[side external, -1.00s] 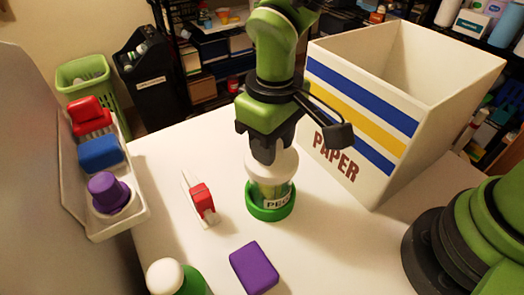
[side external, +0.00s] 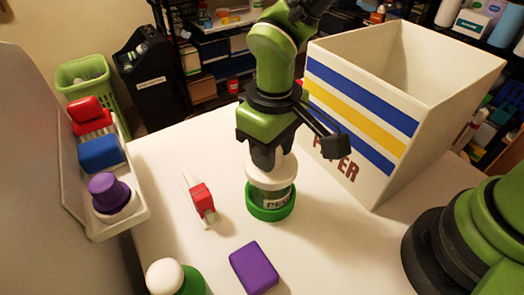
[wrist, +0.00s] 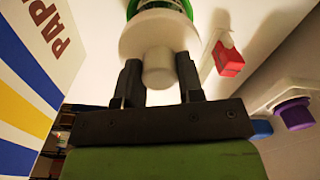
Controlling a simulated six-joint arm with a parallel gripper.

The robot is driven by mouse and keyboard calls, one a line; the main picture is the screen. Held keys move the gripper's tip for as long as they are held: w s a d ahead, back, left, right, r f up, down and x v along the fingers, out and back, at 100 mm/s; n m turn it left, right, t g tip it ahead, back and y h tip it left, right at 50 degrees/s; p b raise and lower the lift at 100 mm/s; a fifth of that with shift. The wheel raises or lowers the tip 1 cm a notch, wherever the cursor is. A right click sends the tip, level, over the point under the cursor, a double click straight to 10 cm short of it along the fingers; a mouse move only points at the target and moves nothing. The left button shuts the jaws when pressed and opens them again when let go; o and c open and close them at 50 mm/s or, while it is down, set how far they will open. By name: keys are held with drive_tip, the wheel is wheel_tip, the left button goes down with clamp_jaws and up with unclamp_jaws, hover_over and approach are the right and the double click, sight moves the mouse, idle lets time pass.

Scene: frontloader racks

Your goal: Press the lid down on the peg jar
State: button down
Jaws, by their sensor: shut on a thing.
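The peg jar (side external: 275,199) stands upright on the white table, in a green ring base (side external: 268,213), with a partly visible label. The white lid (side external: 271,172) sits at the jar's mouth, roughly level; whether it is fully seated I cannot tell. My gripper (side external: 265,158) points down over the jar, with its fingers on either side of the lid's knob. In the wrist view the lid's knob (wrist: 158,68) is between the two dark fingers (wrist: 160,75), which are shut on it. The green jar part (wrist: 160,6) shows beyond the lid.
A large white PAPER bin (side external: 385,130) stands close behind and right of the jar. A red-and-white object (side external: 202,198) and a purple block (side external: 254,267) lie nearby. A white-topped green object (side external: 170,277) is at the front. A wall tray (side external: 135,222) holds red, blue and purple things.

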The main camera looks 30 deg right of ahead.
drive_tip(key=shift+f, duration=0.25)
drive_tip(key=c, duration=0.7)
unclamp_jaws()
drive_tip(key=shift+c, duration=1.3)
drive_tip(key=shift+r, duration=0.2)
drive_tip(key=shift+r, duration=0.8)
drive_tip(key=shift+r, duration=2.45)
